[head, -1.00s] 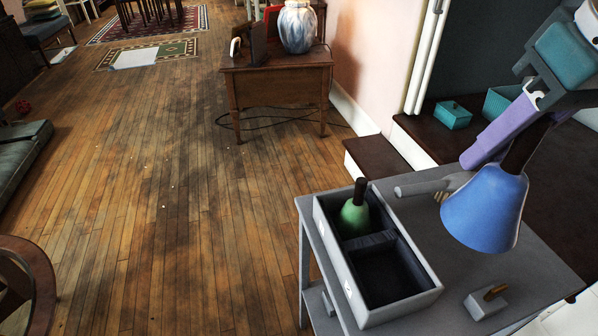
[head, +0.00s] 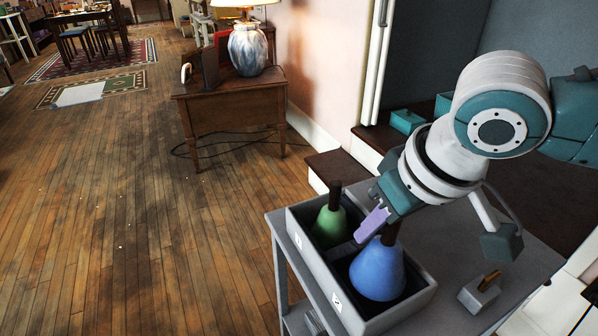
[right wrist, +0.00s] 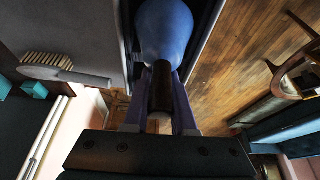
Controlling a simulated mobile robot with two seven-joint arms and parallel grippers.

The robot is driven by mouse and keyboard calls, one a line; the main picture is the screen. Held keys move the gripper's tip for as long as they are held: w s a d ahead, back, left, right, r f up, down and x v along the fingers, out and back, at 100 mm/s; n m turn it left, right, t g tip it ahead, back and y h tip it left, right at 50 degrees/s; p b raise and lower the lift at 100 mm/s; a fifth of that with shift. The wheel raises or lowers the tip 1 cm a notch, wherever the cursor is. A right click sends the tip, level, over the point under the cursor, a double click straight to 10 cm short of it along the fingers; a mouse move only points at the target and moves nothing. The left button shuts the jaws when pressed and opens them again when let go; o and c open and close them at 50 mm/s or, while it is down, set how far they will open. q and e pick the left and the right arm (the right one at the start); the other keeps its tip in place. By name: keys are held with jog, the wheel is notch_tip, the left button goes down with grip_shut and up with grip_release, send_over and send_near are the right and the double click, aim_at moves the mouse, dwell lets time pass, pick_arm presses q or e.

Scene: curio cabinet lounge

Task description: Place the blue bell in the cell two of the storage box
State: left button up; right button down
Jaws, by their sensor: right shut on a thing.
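The blue bell (head: 377,272) is in the near compartment of the grey storage box (head: 408,309), the one whose outer wall carries a label that looks like a 2. Its dark handle points up, slightly tilted. My right gripper (head: 380,222) is shut on that handle. The right wrist view shows the fingers on both sides of the handle (right wrist: 161,85) and the blue bell body (right wrist: 163,30) beyond. I cannot tell whether the bell touches the box floor. A green bell (head: 329,224) stands in the far compartment, labelled 1. My left gripper is not in view.
The box sits on a grey table (head: 446,263). A small grey block with a wooden piece (head: 479,293) lies to its right. A brush (right wrist: 62,70) lies beside the box in the right wrist view. A wooden side table (head: 238,111) stands farther back.

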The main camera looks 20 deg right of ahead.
aim_at(371, 248)
jog(key=shift+f+b, duration=0.65)
jog(key=shift+f, duration=1.5)
jog(key=shift+f, duration=0.1)
jog(key=c, duration=0.7)
grip_release()
jog(key=shift+c, duration=0.2)
